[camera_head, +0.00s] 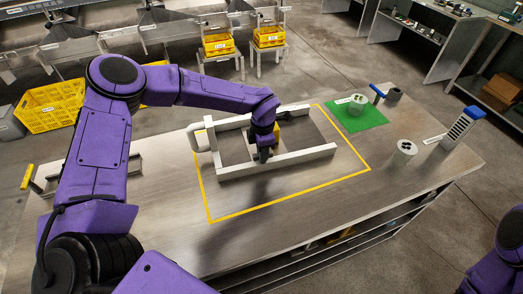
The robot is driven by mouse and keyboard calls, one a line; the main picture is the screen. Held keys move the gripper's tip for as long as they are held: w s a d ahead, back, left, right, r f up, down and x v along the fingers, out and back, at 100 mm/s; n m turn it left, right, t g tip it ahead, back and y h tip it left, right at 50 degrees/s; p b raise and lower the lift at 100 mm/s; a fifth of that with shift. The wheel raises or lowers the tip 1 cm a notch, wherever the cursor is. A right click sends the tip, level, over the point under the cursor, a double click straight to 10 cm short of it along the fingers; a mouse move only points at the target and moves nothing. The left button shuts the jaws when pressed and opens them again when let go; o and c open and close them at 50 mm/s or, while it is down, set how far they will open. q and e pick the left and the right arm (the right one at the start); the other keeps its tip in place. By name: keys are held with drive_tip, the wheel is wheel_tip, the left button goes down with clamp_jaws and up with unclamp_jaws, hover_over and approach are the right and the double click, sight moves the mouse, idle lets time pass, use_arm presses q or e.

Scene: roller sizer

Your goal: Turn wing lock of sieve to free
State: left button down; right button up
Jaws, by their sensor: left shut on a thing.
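The white frame of the roller sizer (305,157) lies on the grey table inside a yellow outlined rectangle. My left gripper (264,153) points down at the frame's front bar, near its middle. It is shut on a small part there, which looks like the wing lock. The fingers hide most of this part, so its angle cannot be told. A small yellow piece shows just behind the gripper. The sieve cannot be made out clearly. Of my right arm only a purple link shows at the lower right; its gripper is out of view.
A green mat (356,116) with a light round container (357,103) is at the back right. A white cylinder (403,152), a slotted upright block (462,127) and a blue-handled tool (377,91) stand nearby. A yellow-handled item (27,177) is at the left edge. The table front is clear.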

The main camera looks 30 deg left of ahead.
use_arm(q)
drive_tip(key=shift+s+d+f, duration=0.1)
drive_tip(key=shift+s+f, duration=0.05)
drive_tip(key=c, duration=1.1)
unclamp_jaws()
drive_tip(key=shift+o, duration=0.5)
drive_tip(key=shift+w, duration=0.25)
wheel_tip(320, 180, up, 11)
drive_tip(key=b, duration=0.2)
drive_tip(key=shift+f+b, duration=0.2)
drive_tip(key=shift+b, duration=0.15)
